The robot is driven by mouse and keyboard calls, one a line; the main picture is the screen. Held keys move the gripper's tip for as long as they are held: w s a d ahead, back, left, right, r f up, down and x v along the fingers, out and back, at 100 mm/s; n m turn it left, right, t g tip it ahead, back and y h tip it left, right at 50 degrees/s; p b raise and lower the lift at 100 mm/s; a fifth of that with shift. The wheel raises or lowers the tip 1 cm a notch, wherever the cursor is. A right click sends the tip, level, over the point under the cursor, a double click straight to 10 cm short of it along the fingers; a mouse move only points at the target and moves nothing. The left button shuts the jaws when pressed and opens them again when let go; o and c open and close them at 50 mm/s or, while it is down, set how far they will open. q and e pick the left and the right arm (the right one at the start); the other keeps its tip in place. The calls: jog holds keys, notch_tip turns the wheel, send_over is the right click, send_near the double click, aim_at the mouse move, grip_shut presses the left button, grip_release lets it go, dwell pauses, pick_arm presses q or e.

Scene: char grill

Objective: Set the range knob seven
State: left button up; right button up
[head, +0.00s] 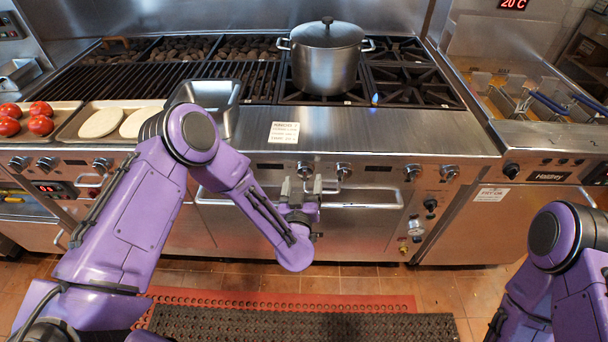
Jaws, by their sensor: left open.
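The steel range front (260,160) carries a row of round knobs. One knob (305,170) is just beyond the fingertips of my left gripper (303,185). The gripper is open, its fingers apart and pointing at the panel. I cannot tell whether they touch the knob. A second knob (344,170) is just to the right, and two more knobs (412,172) (449,172) are farther right. Knob numbers are too small to read. My right arm shows at the lower right; its gripper is out of view.
A lidded steel pot (326,70) stands on the burners above the panel. An oven handle (365,206) runs below the knobs. A steel pan (228,92), trays of tomatoes (40,125) and pale flat pieces (101,124) are left. A fryer (530,105) is right.

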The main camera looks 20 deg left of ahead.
pick_arm(q)
jog(key=shift+x, duration=1.35)
jog(key=c, duration=1)
jog(key=shift+c, duration=0.2)
jog(key=n+b, duration=0.2)
jog(key=n, duration=0.1)
jog(key=n+b, duration=0.1)
jog(key=shift+f+n, duration=0.25)
jog(key=shift+n, duration=0.15)
jog(key=shift+n+t+b, duration=0.3)
jog(key=shift+n+b, duration=0.85)
jog(key=shift+n, duration=0.95)
jog(key=shift+r, duration=0.1)
